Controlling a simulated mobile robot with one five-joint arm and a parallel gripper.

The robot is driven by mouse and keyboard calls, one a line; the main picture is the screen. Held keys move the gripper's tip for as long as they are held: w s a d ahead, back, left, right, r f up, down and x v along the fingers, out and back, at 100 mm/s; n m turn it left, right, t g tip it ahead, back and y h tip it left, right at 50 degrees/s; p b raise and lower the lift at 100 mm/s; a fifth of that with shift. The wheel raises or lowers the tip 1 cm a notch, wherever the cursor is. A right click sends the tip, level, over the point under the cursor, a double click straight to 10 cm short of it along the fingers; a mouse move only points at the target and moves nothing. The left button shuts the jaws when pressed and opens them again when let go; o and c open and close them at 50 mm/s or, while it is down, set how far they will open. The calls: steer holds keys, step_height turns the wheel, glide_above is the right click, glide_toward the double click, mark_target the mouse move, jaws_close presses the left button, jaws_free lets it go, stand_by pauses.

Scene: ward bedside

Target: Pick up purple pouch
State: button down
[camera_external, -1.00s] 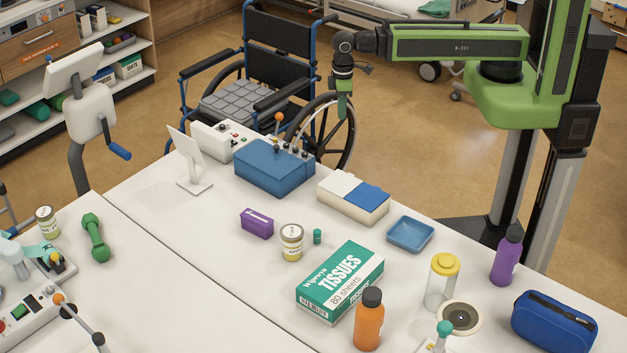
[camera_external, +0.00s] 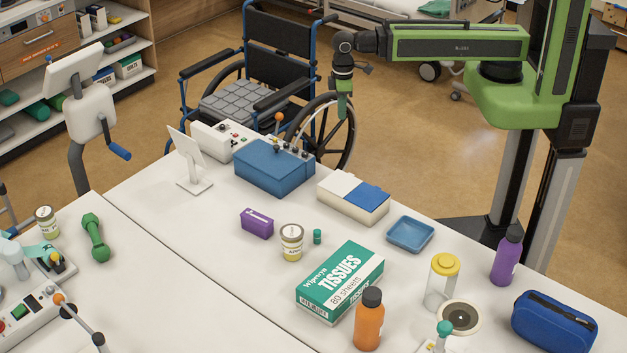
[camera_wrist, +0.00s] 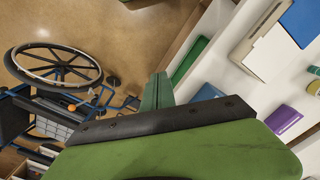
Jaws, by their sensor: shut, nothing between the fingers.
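The purple pouch (camera_external: 257,223) is a small box-shaped purple case lying on the white table, just left of a labelled jar. My gripper (camera_external: 343,106) hangs pointing down beyond the table's far edge, in front of the wheelchair's wheel. It is shut and empty, well apart from the pouch. In the wrist view its green fingers (camera_wrist: 157,92) show close together.
The jar (camera_external: 291,242) and the tissue box (camera_external: 340,283) stand right of the pouch. A blue box (camera_external: 275,167) and a white-and-blue box (camera_external: 353,197) lie between pouch and gripper. A wheelchair (camera_external: 262,85) stands behind the table.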

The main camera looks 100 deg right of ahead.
stand_by(0.3)
jaws_free()
stand_by(0.6)
